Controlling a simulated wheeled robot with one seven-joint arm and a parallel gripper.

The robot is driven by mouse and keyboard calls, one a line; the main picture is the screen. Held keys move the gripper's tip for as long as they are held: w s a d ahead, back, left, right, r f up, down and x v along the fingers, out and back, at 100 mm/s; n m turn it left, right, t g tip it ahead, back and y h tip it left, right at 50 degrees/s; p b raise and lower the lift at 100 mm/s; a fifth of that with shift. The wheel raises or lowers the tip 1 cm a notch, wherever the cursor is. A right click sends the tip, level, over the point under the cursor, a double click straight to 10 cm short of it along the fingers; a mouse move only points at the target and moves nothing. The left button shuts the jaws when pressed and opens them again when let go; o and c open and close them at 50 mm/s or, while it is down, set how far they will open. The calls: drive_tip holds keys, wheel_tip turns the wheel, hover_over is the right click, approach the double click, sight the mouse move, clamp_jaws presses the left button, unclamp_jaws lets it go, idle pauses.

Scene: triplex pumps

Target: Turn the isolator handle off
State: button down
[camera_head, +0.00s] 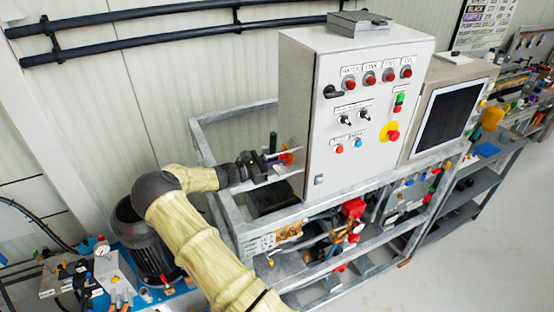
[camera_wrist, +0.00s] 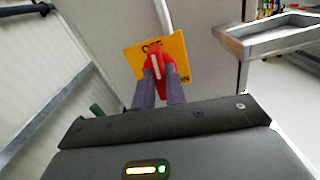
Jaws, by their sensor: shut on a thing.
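The isolator handle is a red knob with a pale bar (camera_wrist: 156,64) on a yellow plate (camera_wrist: 181,47) in the wrist view. The plate bears dark lettering, partly covered by the handle, and looks tilted in this view. The handle is on the left side wall of the grey control cabinet (camera_head: 345,150), where it shows small and mostly hidden in the head view. My gripper (camera_wrist: 160,88) is shut on the red handle, one dark finger on each side of it. In the head view my gripper (camera_head: 276,161) reaches the cabinet side from the left.
The cabinet stands on a grey metal frame (camera_head: 238,218) whose rails run below and beside my arm. Red and green buttons are on its front. A motor (camera_head: 145,245) stands at the lower left. Open floor (camera_head: 470,260) lies to the right.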

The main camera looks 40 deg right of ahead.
drive_tip(key=shift+n, duration=0.6)
drive_tip(key=c, duration=1.4)
unclamp_jaws()
drive_tip(key=shift+c, duration=0.2)
drive_tip(key=shift+a, duration=0.1)
drive_tip(key=b+v, duration=0.6)
drive_tip(key=v, duration=1.1)
drive_tip(key=shift+a, duration=0.15)
drive_tip(key=shift+f, duration=0.1)
